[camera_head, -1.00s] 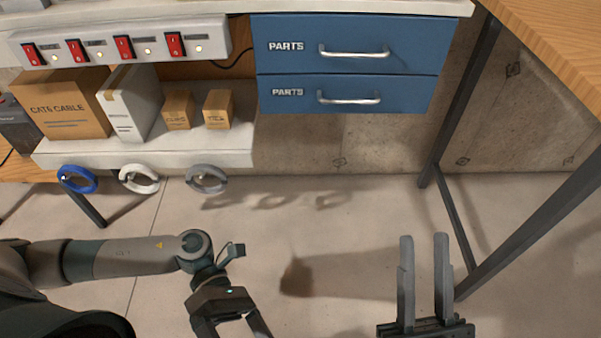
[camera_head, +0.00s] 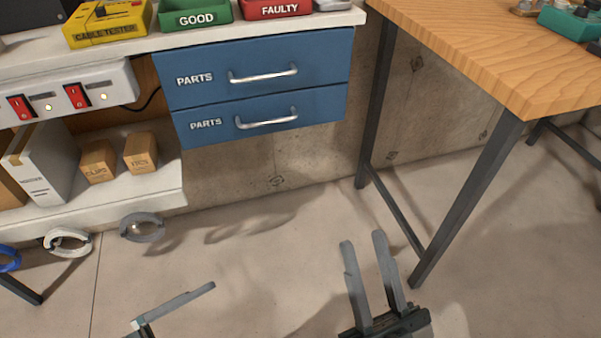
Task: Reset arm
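My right gripper (camera_head: 362,258) is at the bottom right of the head view, over the bare floor and in front of the wooden table's legs. Its two grey fingers stand apart with nothing between them. My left gripper (camera_head: 180,300) is at the bottom edge, left of centre. Only one grey finger and a small part of its mount show; the rest is cut off by the frame. I cannot see whether it is open. Neither gripper visibly touches anything.
A white bench with two blue PARTS drawers (camera_head: 268,70) stands ahead, both drawers shut. Cable coils (camera_head: 142,228) hang at its lower shelf. A wooden table (camera_head: 500,45) with dark legs is at the right. The floor (camera_head: 250,270) between is clear.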

